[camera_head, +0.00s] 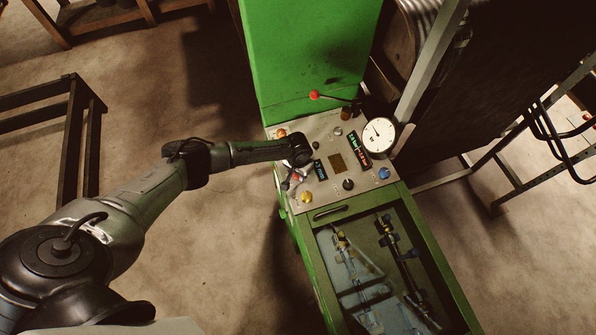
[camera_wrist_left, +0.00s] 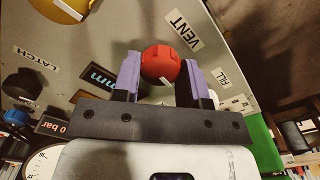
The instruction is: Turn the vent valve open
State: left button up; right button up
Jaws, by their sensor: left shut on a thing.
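The red vent valve knob (camera_wrist_left: 160,64) is in the left wrist view, beside the label VENT on the grey panel. A short white mark shows on its edge nearest the gripper body. My left gripper (camera_wrist_left: 162,85) is shut on this knob, with one purple-lined finger on each side. In the head view my left gripper (camera_head: 287,184) is at the left edge of the control panel (camera_head: 325,187); the knob is not clearly visible there. My right gripper is in neither view.
A yellow knob (camera_head: 306,197), a black knob (camera_head: 348,184) and a blue knob (camera_head: 384,173) are on the panel. A dial gauge (camera_head: 378,136) and a red-ball lever (camera_head: 315,95) stand up from it. Below is an open bay with hose fittings (camera_head: 388,240).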

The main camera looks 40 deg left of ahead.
pick_arm(q)
jog(key=m, duration=0.8)
jog(key=m+b, duration=0.1)
jog(key=m, duration=0.4)
jog(key=shift+m, duration=1.6)
jog(key=o, duration=0.9)
jog(key=shift+r, duration=0.1)
